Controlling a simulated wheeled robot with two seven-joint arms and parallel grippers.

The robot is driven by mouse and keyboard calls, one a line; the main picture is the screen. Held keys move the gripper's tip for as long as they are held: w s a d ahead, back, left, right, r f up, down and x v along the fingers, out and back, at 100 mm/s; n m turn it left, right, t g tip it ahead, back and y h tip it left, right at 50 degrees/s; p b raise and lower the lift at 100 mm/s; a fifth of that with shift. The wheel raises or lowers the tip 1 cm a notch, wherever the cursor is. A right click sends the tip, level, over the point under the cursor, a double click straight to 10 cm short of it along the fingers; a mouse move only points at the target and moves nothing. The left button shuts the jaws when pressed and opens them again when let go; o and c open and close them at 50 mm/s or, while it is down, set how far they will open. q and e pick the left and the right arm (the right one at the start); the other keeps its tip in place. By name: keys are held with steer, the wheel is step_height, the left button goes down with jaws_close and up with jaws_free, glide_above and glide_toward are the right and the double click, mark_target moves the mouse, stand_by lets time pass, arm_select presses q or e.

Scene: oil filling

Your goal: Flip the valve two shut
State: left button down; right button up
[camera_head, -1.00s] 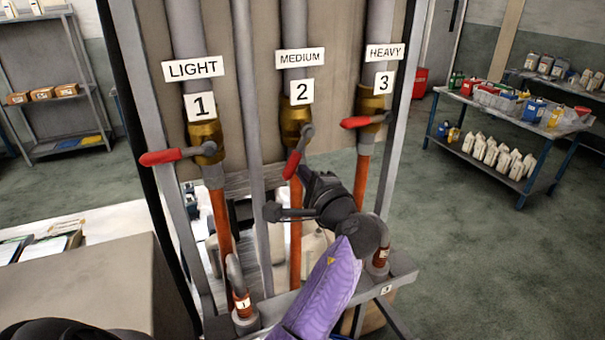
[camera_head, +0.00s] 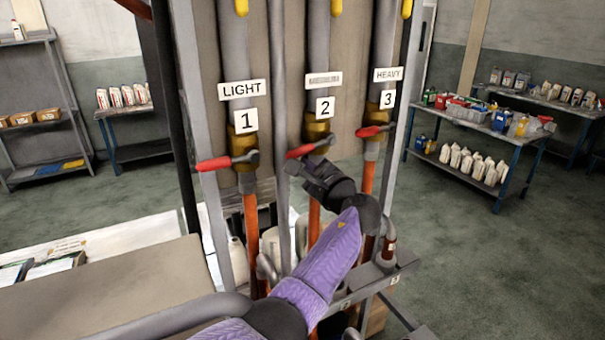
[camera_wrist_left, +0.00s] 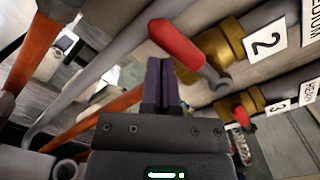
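The valve two handle (camera_head: 307,148) is a red lever on a brass body (camera_head: 316,128), under the "2" label (camera_head: 325,106). In the head view it points left, slightly downward, nearly level. My left gripper (camera_head: 296,166) is just below the lever, its dark fingers pointing up and left. In the left wrist view, the two purple fingers (camera_wrist_left: 162,84) are pressed together with nothing seen between them. The red lever (camera_wrist_left: 177,43) lies just beyond their tips; whether they touch is unclear. My right gripper is not in view.
The valve one handle (camera_head: 226,161) and valve three handle (camera_head: 375,130) are red levers pointing left on neighbouring pipes. Vertical grey pipes and an orange pipe (camera_head: 251,225) stand close around my gripper. A table (camera_head: 60,290) is at lower left.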

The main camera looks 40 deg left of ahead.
arm_select(q)
steer(key=shift+s+a+r, duration=0.15)
steer(key=shift+s+r, duration=0.05)
steer(key=shift+r, duration=0.45)
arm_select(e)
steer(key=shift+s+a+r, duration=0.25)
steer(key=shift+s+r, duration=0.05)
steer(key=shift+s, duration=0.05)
arm_select(q)
steer(key=shift+p, duration=0.3)
